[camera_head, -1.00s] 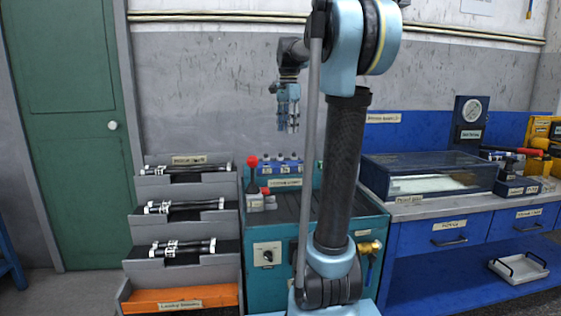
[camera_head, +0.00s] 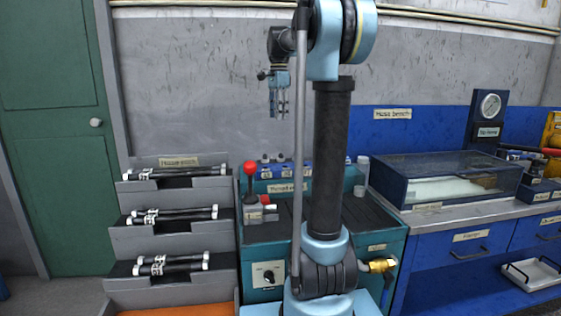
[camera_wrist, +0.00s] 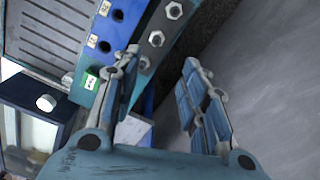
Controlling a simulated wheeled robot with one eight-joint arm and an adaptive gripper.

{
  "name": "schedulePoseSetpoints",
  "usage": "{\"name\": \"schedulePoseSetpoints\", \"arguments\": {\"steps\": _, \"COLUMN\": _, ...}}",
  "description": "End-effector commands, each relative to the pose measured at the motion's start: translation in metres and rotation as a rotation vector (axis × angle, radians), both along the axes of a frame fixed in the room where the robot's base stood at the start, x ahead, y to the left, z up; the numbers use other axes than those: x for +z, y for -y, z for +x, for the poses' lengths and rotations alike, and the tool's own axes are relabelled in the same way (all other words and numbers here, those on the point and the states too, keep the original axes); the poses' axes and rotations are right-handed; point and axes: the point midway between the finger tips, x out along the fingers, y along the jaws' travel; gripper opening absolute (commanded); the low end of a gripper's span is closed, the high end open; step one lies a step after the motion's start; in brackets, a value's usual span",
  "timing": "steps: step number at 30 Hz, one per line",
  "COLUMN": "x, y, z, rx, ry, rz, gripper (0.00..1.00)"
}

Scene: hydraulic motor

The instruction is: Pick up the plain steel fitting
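Several silver hex fittings sit in a row on a blue rack (camera_head: 300,172) at the back of the teal bench. I cannot tell which one is the plain steel fitting. My gripper (camera_head: 279,114) points down in the air above the rack, well clear of it. In the wrist view my gripper (camera_wrist: 161,57) has its two fingers apart with nothing between them.
A grey stepped hose rack (camera_head: 130,238) stands left of the teal bench. A red-knobbed lever (camera_head: 250,170) rises at the bench's left. A glass-sided tank (camera_head: 440,180) stands on the blue counter at right. The grey wall (camera_head: 190,90) is close behind the rack.

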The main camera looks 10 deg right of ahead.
Motion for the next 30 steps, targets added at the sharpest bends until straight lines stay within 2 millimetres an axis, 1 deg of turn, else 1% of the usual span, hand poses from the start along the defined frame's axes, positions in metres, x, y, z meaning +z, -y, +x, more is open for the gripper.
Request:
{"name": "schedulePoseSetpoints", "arguments": {"steps": 1, "x": -0.009, "y": 0.002, "z": 0.0, "rx": -0.003, "ry": 0.0, "rz": 0.0, "gripper": 0.4}}
{"name": "schedulePoseSetpoints", "arguments": {"steps": 6, "x": -0.039, "y": 0.008, "z": 0.0, "rx": -0.01, "ry": 0.0, "rz": 0.0, "gripper": 0.4}}
{"name": "schedulePoseSetpoints", "arguments": {"steps": 15, "x": -0.09, "y": 0.011, "z": 0.0, "rx": -0.014, "ry": 0.0, "rz": 0.0, "gripper": 0.4}}
{"name": "schedulePoseSetpoints", "arguments": {"steps": 18, "x": -0.102, "y": 0.011, "z": 0.0, "rx": -0.014, "ry": 0.0, "rz": 0.0, "gripper": 0.4}}
{"name": "schedulePoseSetpoints", "arguments": {"steps": 26, "x": -0.117, "y": 0.011, "z": -0.001, "rx": -0.014, "ry": 0.0, "rz": 0.0, "gripper": 0.4}}
{"name": "schedulePoseSetpoints", "arguments": {"steps": 30, "x": -0.136, "y": 0.013, "z": -0.001, "rx": -0.014, "ry": 0.0, "rz": 0.0, "gripper": 0.4}}
